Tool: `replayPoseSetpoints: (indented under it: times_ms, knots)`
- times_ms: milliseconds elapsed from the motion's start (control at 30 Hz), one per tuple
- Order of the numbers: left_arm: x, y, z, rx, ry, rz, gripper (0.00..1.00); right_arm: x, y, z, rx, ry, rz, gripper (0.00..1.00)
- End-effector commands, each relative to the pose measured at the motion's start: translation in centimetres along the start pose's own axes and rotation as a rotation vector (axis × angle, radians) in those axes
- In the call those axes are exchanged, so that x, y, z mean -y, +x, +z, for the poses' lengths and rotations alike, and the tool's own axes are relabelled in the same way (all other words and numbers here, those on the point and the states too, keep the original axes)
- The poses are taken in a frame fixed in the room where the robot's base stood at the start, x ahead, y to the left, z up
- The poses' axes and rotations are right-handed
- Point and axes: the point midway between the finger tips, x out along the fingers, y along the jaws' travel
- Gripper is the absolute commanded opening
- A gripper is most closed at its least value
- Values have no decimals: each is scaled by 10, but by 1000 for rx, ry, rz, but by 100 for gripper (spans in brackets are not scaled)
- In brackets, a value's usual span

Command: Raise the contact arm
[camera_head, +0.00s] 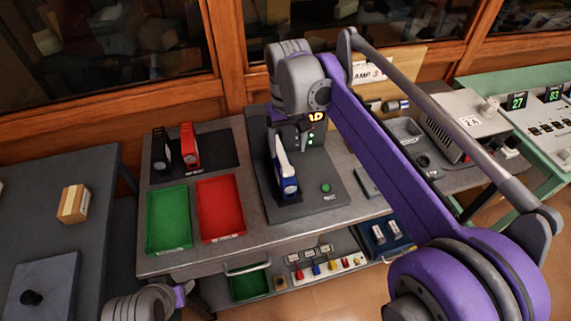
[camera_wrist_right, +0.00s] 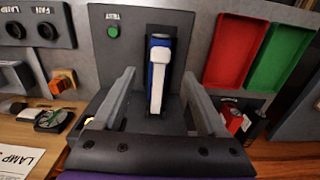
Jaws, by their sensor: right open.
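A dark test stand (camera_head: 310,207) stands on the grey bench, with a lit yellow display (camera_head: 315,116) and a green button (camera_head: 325,188). A blue-and-white device (camera_head: 284,175) stands upright in it. My right gripper (camera_head: 290,125) is at the top of the stand; its wrist hides much of the upper part. In the right wrist view, the right gripper (camera_wrist_right: 160,76) is open, one finger on each side of the blue-and-white device (camera_wrist_right: 158,65). I cannot pick out the contact arm clearly. Part of my left arm shows at the lower left, its jaws out of view.
A green tray (camera_head: 168,248) and a red tray (camera_head: 221,237) lie left of the stand. Behind them are a black holder (camera_head: 160,150) and a red holder (camera_head: 189,147). A power box (camera_head: 436,130) stands right. A lower shelf holds small coloured parts.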

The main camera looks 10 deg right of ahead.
Motion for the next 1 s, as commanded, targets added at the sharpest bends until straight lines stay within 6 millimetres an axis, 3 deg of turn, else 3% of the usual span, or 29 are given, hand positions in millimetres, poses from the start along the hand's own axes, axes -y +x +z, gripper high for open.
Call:
replayPoseSetpoints:
  times_ms: [200, 400, 800, 1000]
  knots:
    - [0, 4, 3, 2, 0, 0, 50, 0, 44, 0, 0, 0, 0, 75]
    - [0, 6, 4, 3, 0, 0, 50, 0, 69, 0, -1, 0, 0, 75]
    - [0, 6, 4, 3, 0, 0, 50, 0, 76, 0, -1, 0, 0, 75]
    - [0, 6, 4, 3, 0, 0, 50, 0, 76, 0, -1, 0, 0, 39]
